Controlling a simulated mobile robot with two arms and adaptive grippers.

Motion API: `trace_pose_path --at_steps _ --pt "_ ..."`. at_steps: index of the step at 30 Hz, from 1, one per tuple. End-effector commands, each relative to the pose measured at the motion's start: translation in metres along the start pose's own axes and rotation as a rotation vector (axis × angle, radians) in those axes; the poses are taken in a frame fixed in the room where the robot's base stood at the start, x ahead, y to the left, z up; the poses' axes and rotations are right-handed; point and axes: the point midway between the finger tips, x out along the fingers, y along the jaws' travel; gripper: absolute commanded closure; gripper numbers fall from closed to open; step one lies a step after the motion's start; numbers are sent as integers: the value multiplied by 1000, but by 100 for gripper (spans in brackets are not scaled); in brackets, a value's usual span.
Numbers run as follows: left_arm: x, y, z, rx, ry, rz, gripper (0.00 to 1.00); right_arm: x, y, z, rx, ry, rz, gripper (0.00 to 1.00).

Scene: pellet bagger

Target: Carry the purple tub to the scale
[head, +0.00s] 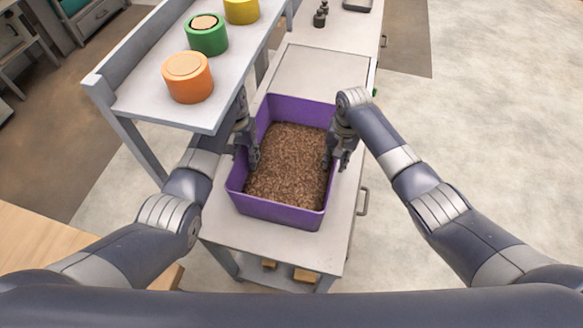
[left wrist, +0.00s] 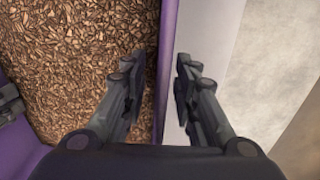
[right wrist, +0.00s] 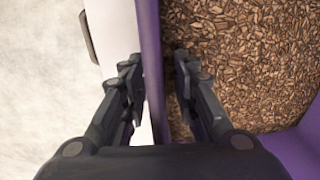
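The purple tub (head: 278,212), filled with brown pellets (head: 288,165), sits upright on a pale grey bench top. My left gripper (head: 254,160) is at the tub's left wall; in the left wrist view its two fingers (left wrist: 160,68) stand on either side of the wall, with a gap showing. My right gripper (head: 336,158) is at the right wall; in the right wrist view its fingers (right wrist: 155,75) straddle that wall, apart, with pellets showing between wall and inner finger. A flat grey plate (head: 318,72) lies just beyond the tub; I cannot tell whether it is the scale.
A raised shelf (head: 140,98) at the left holds an orange container (head: 187,85), a green one (head: 207,42) and a yellow one (head: 242,10). Small dark objects (head: 320,14) stand at the far end of the bench. A handle (head: 363,201) juts from the bench's right side. Open floor lies to the right.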

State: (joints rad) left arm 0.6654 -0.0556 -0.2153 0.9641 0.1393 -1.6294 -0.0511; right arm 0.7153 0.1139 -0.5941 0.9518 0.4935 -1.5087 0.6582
Motion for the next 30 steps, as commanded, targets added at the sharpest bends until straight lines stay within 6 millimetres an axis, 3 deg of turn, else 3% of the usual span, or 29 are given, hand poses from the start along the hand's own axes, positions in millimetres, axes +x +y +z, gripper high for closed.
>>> trace_pose_path --at_steps 3,7,30 --pt "0 0 0 0 0 0 72 0 0 0 0 0 0 72" --pt "0 0 0 0 0 0 100 0 0 0 0 0 0 100" --pt "-10 1 -1 1 3 1 100 -11 -2 -1 0 3 -3 100"
